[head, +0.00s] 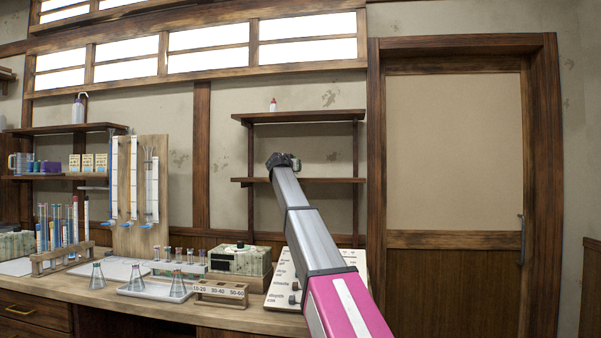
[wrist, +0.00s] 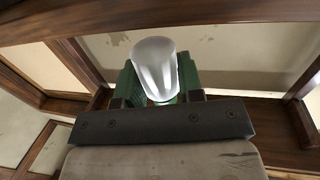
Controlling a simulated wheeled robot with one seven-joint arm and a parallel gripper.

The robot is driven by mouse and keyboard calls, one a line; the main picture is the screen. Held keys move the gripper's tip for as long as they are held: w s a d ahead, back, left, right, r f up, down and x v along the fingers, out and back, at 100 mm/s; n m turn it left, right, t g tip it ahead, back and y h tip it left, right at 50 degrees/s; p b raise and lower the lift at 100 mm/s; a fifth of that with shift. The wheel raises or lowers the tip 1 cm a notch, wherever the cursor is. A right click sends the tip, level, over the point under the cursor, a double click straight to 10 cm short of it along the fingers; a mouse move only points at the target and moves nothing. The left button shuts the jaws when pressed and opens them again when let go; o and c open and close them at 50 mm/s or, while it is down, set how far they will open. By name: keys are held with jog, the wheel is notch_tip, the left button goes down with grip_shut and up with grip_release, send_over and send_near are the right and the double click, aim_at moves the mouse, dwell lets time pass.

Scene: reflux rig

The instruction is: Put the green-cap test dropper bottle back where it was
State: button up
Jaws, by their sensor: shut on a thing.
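My gripper (head: 284,160) is raised in front of the right-hand shelf unit, close to the level of its lower shelf (head: 330,180). In the wrist view my gripper (wrist: 158,88) is shut on a small whitish bottle (wrist: 155,62), held between green jaw parts. The white body faces the wrist camera, and I cannot clearly make out its cap. In the head view the held bottle is too small and hidden to tell. Whether it touches the shelf cannot be told.
A red-capped white bottle (head: 273,105) stands on the upper shelf (head: 310,116). The lower shelf looks bare right of my gripper. Below, the bench holds flasks (head: 137,278), a labelled wooden rack (head: 220,293) and a green-topped box (head: 240,260). A door (head: 455,150) is at right.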

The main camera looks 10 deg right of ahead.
jog(key=x, duration=0.7)
jog(key=shift+r, duration=0.2)
jog(key=shift+w+d+f, duration=0.1)
jog(key=shift+d+f, duration=0.05)
jog(key=shift+f, duration=0.6)
jog(key=o, duration=0.7)
jog(key=shift+f, duration=0.1)
jog(key=shift+c, duration=0.2)
jog(key=v, duration=1.2)
